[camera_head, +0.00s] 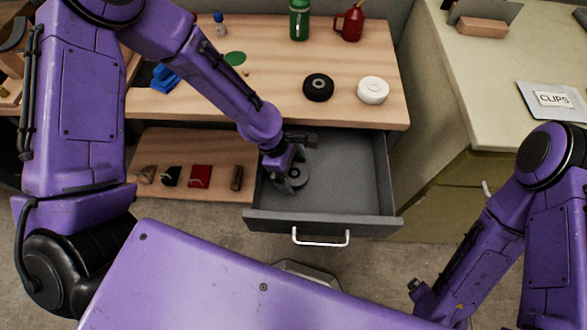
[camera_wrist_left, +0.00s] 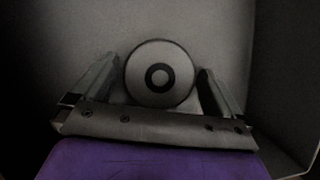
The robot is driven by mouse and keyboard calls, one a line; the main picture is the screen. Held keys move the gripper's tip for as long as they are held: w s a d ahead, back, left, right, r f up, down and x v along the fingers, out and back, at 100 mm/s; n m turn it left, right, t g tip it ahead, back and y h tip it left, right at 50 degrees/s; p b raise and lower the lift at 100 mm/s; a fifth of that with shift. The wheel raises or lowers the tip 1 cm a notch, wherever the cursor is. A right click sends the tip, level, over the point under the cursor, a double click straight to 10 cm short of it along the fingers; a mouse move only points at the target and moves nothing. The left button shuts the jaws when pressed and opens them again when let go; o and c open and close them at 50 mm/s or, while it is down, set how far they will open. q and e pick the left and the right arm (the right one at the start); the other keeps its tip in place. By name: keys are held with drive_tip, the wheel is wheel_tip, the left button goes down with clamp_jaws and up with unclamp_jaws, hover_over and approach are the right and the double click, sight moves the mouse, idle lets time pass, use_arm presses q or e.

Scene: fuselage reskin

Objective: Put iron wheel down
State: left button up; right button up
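The iron wheel (camera_wrist_left: 175,94) is a grey disc with a dark ring round its centre. In the head view, part of it (camera_head: 298,183) shows low inside the open grey drawer (camera_head: 355,165), partly hidden by my left gripper. My left gripper (camera_head: 289,172) reaches down into the drawer. In the left wrist view its two fingers (camera_wrist_left: 160,85) stand one on each side of the wheel, with a narrow gap at each side, so it looks open around it. The wheel appears to be at the drawer floor. My right arm is at the lower right; its fingers do not show.
A black wheel (camera_head: 318,87) and a white wheel (camera_head: 373,90) lie on the wooden bench (camera_head: 280,60). A green bottle (camera_head: 299,20) and a red oil can (camera_head: 350,24) stand behind. The drawer's right half is empty. A CLIPS tray (camera_head: 553,101) lies on the right counter.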

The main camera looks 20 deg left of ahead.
use_arm(q)
drive_tip(key=p+v, duration=0.2)
drive_tip(key=v, duration=1)
